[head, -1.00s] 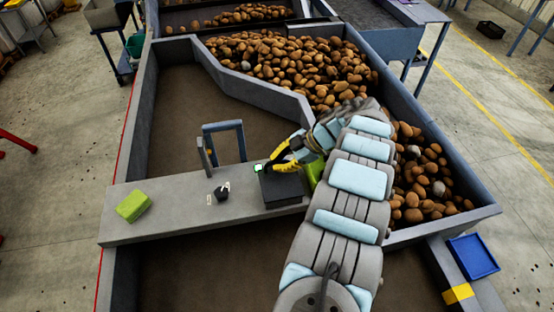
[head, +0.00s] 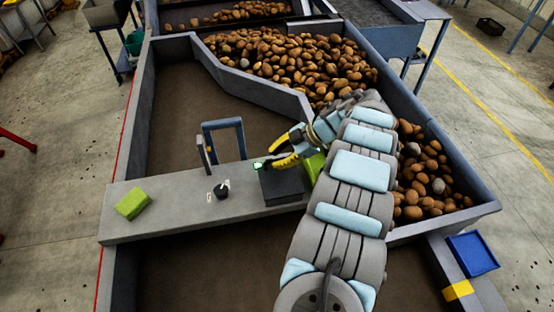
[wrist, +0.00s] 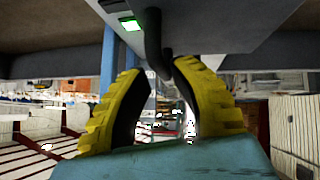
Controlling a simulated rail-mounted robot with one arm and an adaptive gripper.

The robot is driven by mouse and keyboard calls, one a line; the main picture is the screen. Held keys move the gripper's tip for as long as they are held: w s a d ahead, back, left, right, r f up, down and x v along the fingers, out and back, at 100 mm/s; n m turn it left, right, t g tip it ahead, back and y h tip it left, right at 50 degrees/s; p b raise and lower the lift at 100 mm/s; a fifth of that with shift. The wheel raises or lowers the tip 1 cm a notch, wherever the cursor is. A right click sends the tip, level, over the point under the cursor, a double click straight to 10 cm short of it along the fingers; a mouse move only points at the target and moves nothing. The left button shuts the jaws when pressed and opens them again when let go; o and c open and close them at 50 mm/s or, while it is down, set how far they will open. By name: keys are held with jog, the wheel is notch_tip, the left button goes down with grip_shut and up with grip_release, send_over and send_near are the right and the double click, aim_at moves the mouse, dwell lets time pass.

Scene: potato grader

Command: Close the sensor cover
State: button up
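A dark box-like housing (head: 283,185), which looks like the sensor unit, stands on the grey ledge. A small lit green indicator (head: 257,165) sits at its back left corner and also shows in the wrist view (wrist: 131,24). My gripper (head: 270,165), with yellow and black fingers, is just behind the housing's top edge. In the wrist view my gripper (wrist: 158,72) has its fingertips apart. A dark curved bar (wrist: 153,35) reaches down toward the gap between them; I cannot tell if they touch it. Which part is the cover is unclear, as my gripper hides part of it.
A black knob (head: 221,191) and a lime green block (head: 132,204) are on the ledge (head: 170,208) to the left. A blue-grey upright frame (head: 224,142) stands behind it. Potatoes (head: 290,62) fill the bin behind and right. A lime green object (head: 314,167) is beside my arm.

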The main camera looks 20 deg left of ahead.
notch_tip(320, 180, up, 8)
jog(key=shift+f, duration=0.1)
jog(key=shift+r, duration=0.3)
dwell(0.5)
